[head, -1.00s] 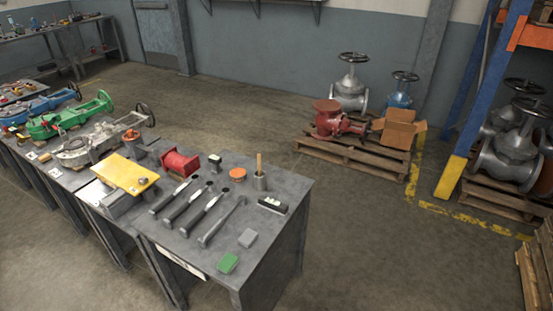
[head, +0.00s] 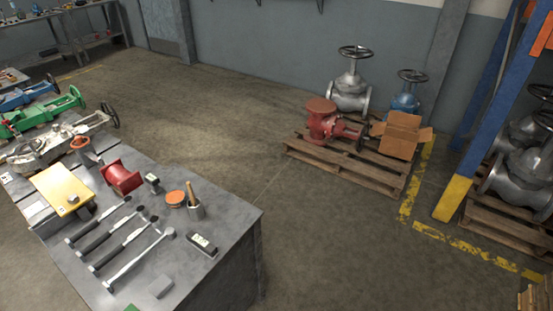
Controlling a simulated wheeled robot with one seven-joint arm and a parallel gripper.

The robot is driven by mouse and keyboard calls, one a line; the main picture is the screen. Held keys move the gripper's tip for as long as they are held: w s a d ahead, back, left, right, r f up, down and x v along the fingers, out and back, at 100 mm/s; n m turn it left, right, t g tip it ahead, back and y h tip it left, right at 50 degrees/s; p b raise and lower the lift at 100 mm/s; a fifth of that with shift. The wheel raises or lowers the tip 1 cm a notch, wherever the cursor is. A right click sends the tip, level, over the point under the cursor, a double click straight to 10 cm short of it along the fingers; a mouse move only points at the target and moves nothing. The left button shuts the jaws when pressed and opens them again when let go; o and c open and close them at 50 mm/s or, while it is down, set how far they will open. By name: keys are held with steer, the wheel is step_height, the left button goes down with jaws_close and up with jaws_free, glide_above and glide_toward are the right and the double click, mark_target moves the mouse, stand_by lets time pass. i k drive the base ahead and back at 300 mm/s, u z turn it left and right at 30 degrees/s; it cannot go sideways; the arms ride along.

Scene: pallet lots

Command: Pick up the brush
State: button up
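A wooden handle (head: 190,190) stands tilted in a small grey cup (head: 196,210) near the far right corner of the grey workbench (head: 228,232). It may be the brush's handle; its lower end is hidden inside the cup. A dark block with a pale top (head: 202,245) lies in front of the cup near the bench's right edge; I cannot tell whether it is a brush. My gripper is not in view.
Several long-handled tools (head: 110,235), an orange disc (head: 175,198), a red spool (head: 122,176) and a grey block (head: 160,287) lie on the bench. A pallet (head: 345,168) with valves and a cardboard box (head: 402,137) stands beyond. Floor right of the bench is clear.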

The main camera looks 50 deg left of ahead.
mark_target(190, 191)
steer(key=i, duration=1.9)
steer(key=u, duration=3.45)
steer(key=i, duration=1.65)
